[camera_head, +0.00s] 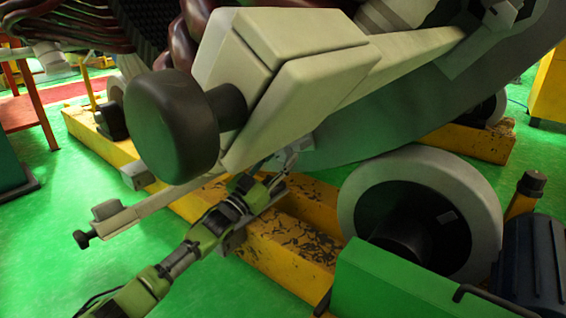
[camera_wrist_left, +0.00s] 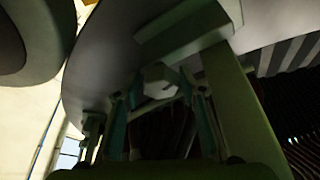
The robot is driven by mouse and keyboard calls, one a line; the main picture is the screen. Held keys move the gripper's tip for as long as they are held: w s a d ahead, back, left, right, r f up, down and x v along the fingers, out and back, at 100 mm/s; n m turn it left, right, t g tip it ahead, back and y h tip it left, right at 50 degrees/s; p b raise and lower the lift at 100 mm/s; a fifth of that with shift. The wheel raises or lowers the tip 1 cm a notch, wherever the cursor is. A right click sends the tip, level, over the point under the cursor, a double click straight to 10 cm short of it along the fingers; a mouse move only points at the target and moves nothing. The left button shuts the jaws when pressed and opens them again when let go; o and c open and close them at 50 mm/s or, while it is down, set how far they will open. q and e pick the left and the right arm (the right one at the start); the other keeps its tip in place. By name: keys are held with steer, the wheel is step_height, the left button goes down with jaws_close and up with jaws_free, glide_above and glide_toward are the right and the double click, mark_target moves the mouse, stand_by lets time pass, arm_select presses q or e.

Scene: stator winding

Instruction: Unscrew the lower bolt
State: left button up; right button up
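The lower bolt (camera_wrist_left: 160,82) shows in the left wrist view as a pale, faceted head under the grey machine body, just beyond and between my fingertips. My left arm comes in from the lower left in the head view. Its gripper (camera_head: 289,160) is under the big beige block, close to the machine's underside. In the left wrist view the two fingers of the left gripper (camera_wrist_left: 162,95) stand apart on either side of the bolt head. Contact with it cannot be made out in the dark. In the head view the bolt is too small to tell apart. My right gripper is not in view.
A beige block with a dark round knob (camera_head: 170,125) hangs close above my left arm. Yellow worn beams (camera_head: 290,245) lie below. A large grey wheel (camera_head: 420,215) and a green box (camera_head: 390,285) stand at the right. Open green floor is at the lower left.

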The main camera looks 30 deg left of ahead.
arm_select(q)
steer(key=shift+w+r, duration=0.2)
steer(key=shift+w, duration=0.25)
